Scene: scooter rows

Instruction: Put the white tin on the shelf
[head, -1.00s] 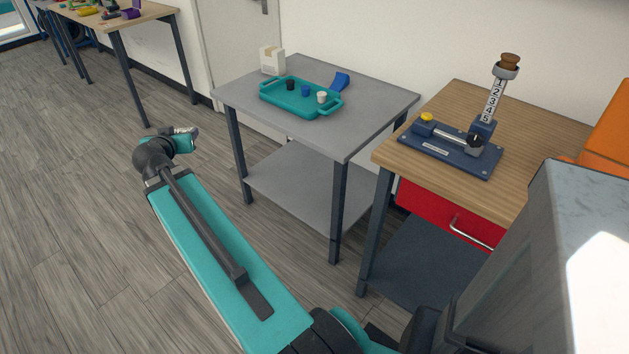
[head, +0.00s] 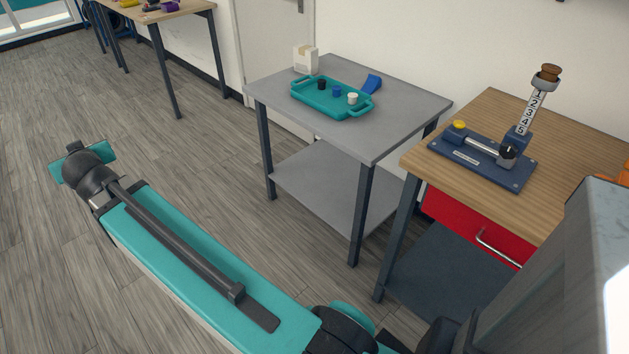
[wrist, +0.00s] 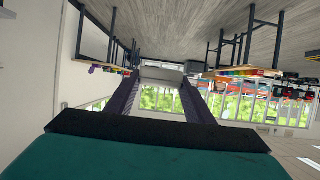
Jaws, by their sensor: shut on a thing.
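My gripper (wrist: 163,88) shows in the wrist view with its two dark fingers shut on a pale grey-white thing (wrist: 162,74), which looks like the white tin. Only its near side shows, so its full shape is hidden. It is held up in the air, touching no surface that I can see. In the head view my arm reaches to the left over the floor, and the wrist hides the fingers and the held thing. A grey table (head: 410,100) stands right of my arm, with a bare lower shelf (head: 325,190).
A teal tray (head: 325,108) with small black, blue and white pieces, a white carton (head: 305,60) and a blue piece (head: 372,84) are on the grey table. A wooden table (head: 585,150) with a numbered device stands right. Floor at left is clear.

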